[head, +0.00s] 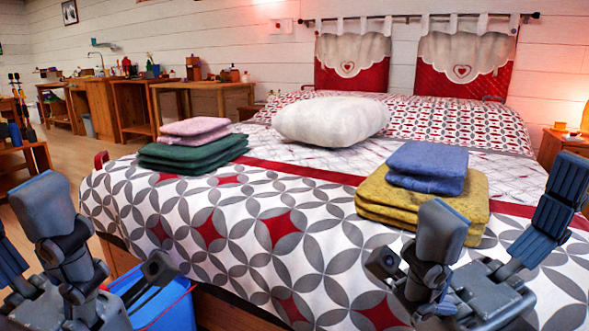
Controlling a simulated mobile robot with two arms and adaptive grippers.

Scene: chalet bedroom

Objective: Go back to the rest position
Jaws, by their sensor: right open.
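My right gripper (502,205) is at the lower right, in front of the bed's near edge. Its fingers are spread apart and nothing is between them. My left gripper (27,232) is at the lower left, partly cut off by the picture edge. Its fingers stand apart and it holds nothing that I can see. Neither gripper appears to touch the folded cloths. Folded blue cloths (427,166) lie on folded yellow cloths (415,204) on the right of the bed. Folded pink cloths (194,131) lie on folded green cloths (194,153) on the left.
The bed (330,263) with its patterned cover fills the middle. A white pillow (330,119) lies on it. A blue container (172,308) stands by the bed's lower left. Wooden tables (203,87) line the back wall. A wooden nightstand (559,147) is at the right.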

